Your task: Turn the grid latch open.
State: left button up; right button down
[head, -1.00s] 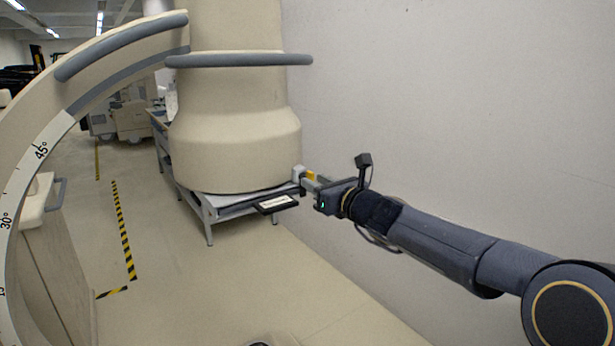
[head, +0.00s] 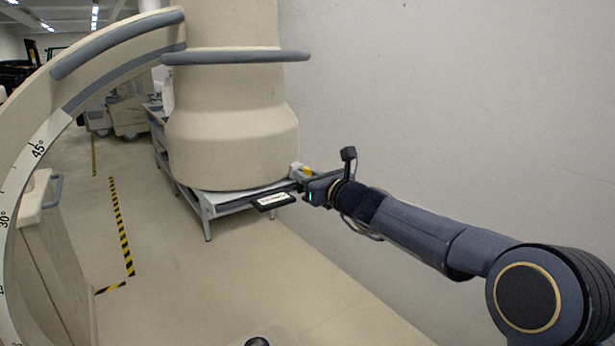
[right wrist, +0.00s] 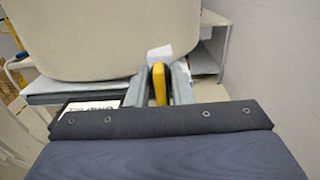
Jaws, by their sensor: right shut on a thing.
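The grid latch shows as a yellow lever (right wrist: 159,84) by a white block (right wrist: 160,53) in the right wrist view. In the head view the yellow lever (head: 308,171) is a small patch beside the wide beige housing, near the wall. My right gripper (head: 301,177) is at the latch. In the right wrist view its two grey fingers (right wrist: 157,85) stand on either side of the lever, shut on it. The lever's lower end is hidden behind the gripper body. My left gripper is not in view.
The beige housing (head: 232,135) stands over a grey metal cart (head: 207,212). A plain wall (head: 450,110) runs close along the right. A large curved arc with degree marks (head: 38,150) fills the left. The floor in front is clear.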

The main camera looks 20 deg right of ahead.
jog(key=n+b, duration=0.3)
jog(key=shift+f+n, duration=0.2)
jog(key=shift+n, duration=0.1)
jog(key=n+b, duration=0.2)
jog(key=n, duration=0.2)
jog(key=shift+a+b, duration=0.1)
jog(key=shift+b, duration=0.2)
jog(key=n+b, duration=0.2)
jog(key=n, duration=0.3)
jog(key=shift+f+n+b, duration=0.1)
jog(key=shift+n+b, duration=0.2)
jog(key=shift+n, duration=0.1)
jog(key=n+b, duration=0.1)
jog(key=n, duration=0.3)
jog(key=shift+a+b, duration=0.1)
jog(key=shift+b, duration=0.25)
jog(key=shift+n, duration=0.4)
jog(key=c, duration=1.5)
grip_release()
jog(key=shift+s, duration=0.1)
